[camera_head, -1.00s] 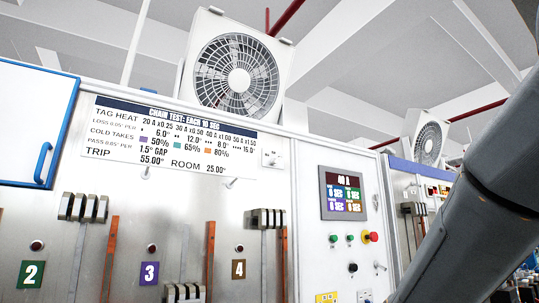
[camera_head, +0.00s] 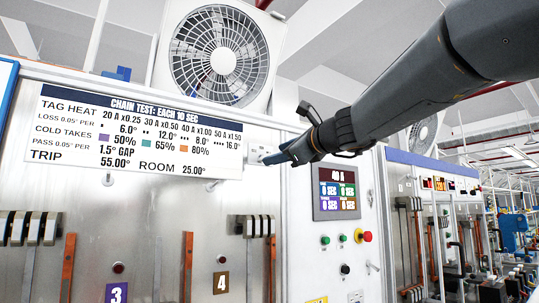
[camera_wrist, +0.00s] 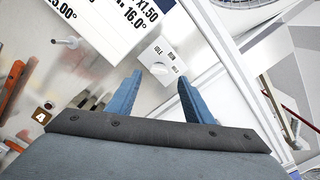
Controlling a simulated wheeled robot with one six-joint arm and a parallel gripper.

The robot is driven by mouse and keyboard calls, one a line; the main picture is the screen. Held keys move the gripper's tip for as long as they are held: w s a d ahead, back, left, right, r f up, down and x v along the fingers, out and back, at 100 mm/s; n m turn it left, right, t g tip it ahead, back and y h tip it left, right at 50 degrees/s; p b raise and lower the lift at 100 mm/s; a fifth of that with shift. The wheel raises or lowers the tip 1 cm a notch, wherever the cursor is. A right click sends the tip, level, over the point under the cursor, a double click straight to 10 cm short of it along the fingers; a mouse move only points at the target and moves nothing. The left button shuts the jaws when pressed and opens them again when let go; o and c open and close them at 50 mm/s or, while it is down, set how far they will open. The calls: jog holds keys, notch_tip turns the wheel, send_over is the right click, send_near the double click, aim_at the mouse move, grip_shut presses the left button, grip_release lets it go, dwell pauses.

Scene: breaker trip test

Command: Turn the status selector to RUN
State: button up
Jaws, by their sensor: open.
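The status selector is a small white plate with a round white knob (camera_wrist: 160,69), labelled IDLE and RUN, with a third label too small to read. I cannot tell which label the knob points to. In the head view the selector plate (camera_head: 262,151) sits just right of the printed sign, partly hidden by my gripper. My gripper (camera_wrist: 159,80) has two blue fingers, open and empty. In the wrist view the knob appears between and just beyond the fingertips. In the head view my gripper (camera_head: 268,158) reaches in from the right, at the selector; contact cannot be told.
The printed sign (camera_head: 130,131) is left of the selector, with a metal peg (camera_wrist: 66,43) below it. A display (camera_head: 337,193) and several buttons (camera_head: 366,236) sit lower right. Breakers (camera_head: 256,226) line the panel below. A fan (camera_head: 220,58) stands above.

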jog(key=shift+p+x, duration=0.85)
jog(key=shift+x, duration=1.85)
jog(key=shift+s+a, duration=0.1)
jog(key=c, duration=1)
jog(key=shift+f, duration=0.1)
jog(key=shift+c, duration=0.2)
jog(key=shift+f+n+b, duration=0.1)
jog(key=shift+n+b, duration=0.3)
jog(key=shift+b, duration=0.2)
jog(key=n+b, duration=0.9)
jog(key=b, duration=0.1)
jog(key=shift+b, duration=0.3)
